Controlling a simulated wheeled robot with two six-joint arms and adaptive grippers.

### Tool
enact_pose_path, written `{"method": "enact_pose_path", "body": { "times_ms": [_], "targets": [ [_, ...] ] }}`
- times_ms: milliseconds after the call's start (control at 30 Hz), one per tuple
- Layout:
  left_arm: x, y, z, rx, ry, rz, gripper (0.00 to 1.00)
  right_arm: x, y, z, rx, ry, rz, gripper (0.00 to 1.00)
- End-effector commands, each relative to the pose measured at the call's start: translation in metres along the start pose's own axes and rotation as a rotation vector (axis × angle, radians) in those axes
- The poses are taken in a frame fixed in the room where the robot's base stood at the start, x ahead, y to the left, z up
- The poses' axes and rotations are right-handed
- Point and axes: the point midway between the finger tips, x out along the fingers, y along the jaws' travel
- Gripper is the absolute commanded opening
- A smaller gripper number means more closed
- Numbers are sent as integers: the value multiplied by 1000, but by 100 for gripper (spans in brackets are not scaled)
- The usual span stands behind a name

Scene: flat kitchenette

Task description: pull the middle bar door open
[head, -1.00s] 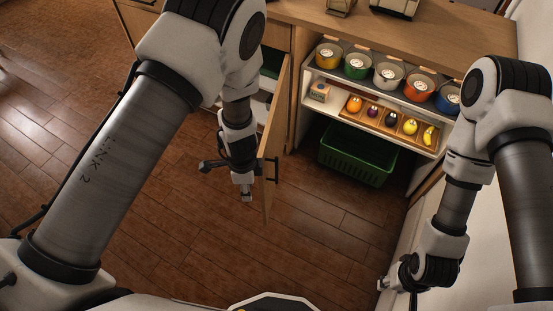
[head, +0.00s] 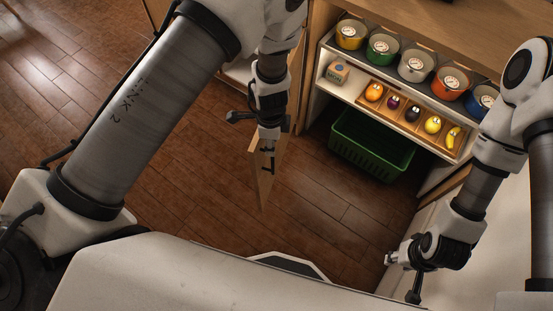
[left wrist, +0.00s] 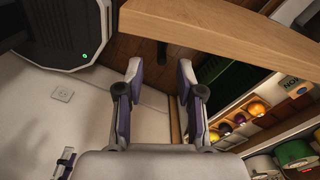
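The wooden bar door (head: 263,180) stands swung out from the counter, seen nearly edge-on in the head view. Its black bar handle (head: 270,160) shows on the door just below my left gripper. My left gripper (head: 254,126) overlaps the door's upper part in the head view. In the left wrist view its two fingers (left wrist: 158,78) are apart with nothing between them, and the door's wooden edge (left wrist: 230,32) crosses beyond the tips. A dark piece below that edge may be the handle; contact cannot be told. My right gripper (head: 402,277) appears open and empty at the lower right.
The open bay right of the door holds a shelf of several coloured pots (head: 414,66), a fruit tray (head: 447,148), a small carton (head: 338,71) and a green crate (head: 370,143) below. A pale wall bounds the right. Wooden floor lies clear at left.

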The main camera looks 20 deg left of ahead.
Motion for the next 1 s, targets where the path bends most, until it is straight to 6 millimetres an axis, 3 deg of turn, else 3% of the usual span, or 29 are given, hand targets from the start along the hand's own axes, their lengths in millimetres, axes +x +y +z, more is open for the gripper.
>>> {"method": "enact_pose_path", "body": {
  "times_ms": [33, 133, 333, 633, 967, 1000],
  "targets": [
    [18, 0, 0, 0, 0, 0, 37, 18, 0, 0, 0, 0, 0, 40],
    [29, 0, 0, 0, 0, 0, 37, 29, 0, 0, 0, 0, 0, 40],
    [40, 1, 0, -2, 0, 2, 37, 26, 0, 0, 0, 1, 0, 40],
    [96, 0, 0, -1, 0, 1, 37, 29, 0, 0, 0, 1, 0, 40],
    [105, 0, 0, 0, 0, 0, 37, 29, 0, 0, 0, 1, 0, 40],
    [105, 0, 0, 0, 0, 0, 27, 29, 0, 0, 0, 1, 0, 40]
  ]
}}
